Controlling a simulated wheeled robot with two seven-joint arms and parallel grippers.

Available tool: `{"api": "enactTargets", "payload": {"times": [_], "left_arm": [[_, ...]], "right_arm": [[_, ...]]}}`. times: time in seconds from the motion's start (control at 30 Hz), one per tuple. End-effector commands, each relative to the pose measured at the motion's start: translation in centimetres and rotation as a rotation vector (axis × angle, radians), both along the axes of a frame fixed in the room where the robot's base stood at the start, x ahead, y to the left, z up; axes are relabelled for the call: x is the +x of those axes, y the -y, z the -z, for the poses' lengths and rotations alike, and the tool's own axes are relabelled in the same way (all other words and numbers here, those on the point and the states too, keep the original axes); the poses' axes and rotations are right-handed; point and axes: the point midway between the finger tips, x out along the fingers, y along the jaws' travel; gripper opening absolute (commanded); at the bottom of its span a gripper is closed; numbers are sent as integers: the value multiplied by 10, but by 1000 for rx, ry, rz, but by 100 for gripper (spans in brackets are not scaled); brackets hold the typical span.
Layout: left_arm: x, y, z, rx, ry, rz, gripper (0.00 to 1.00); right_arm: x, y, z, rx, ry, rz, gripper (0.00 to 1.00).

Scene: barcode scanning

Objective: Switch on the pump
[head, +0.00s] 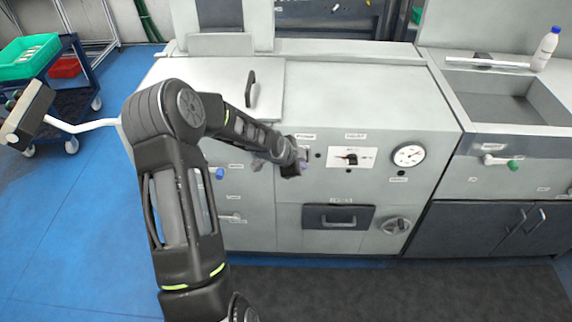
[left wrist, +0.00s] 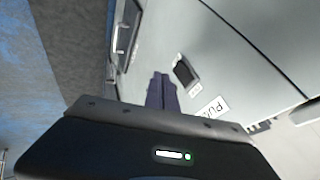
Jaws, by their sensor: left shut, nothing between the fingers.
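The grey machine's front panel (head: 250,232) carries a small label above my left gripper (head: 294,168). The left gripper is at the panel, its fingers shut and empty. In the left wrist view the shut fingers (left wrist: 162,92) point at the panel. Beside them is a black switch (left wrist: 187,72), with a label reading "PU" (left wrist: 213,107) partly cut off by the gripper body. The fingers look apart from the switch; I cannot tell whether they touch the panel. In the head view the gripper partly covers this area. The switch's position is not readable. My right gripper is not seen.
Below are a dark drawer (head: 338,217) and a round knob (head: 395,226). A blue-handled valve (head: 219,173) is left. A sink (head: 500,98) is at right.

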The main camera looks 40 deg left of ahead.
Motion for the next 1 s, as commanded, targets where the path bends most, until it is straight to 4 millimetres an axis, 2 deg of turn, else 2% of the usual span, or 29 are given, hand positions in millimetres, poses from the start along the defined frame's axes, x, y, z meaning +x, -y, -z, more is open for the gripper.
{"api": "enactTargets", "payload": {"times": [0.3,0.5,0.7,1.0], "left_arm": [[-32,-3,-45,2,-2,-4,0],[-50,-3,-71,-2,-3,-4,0],[-57,-2,-81,-2,-3,0,0],[-57,-1,-81,-2,-2,1,0]], "right_arm": [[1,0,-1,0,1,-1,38],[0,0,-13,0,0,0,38],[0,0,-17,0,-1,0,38],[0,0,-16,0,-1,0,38]]}}
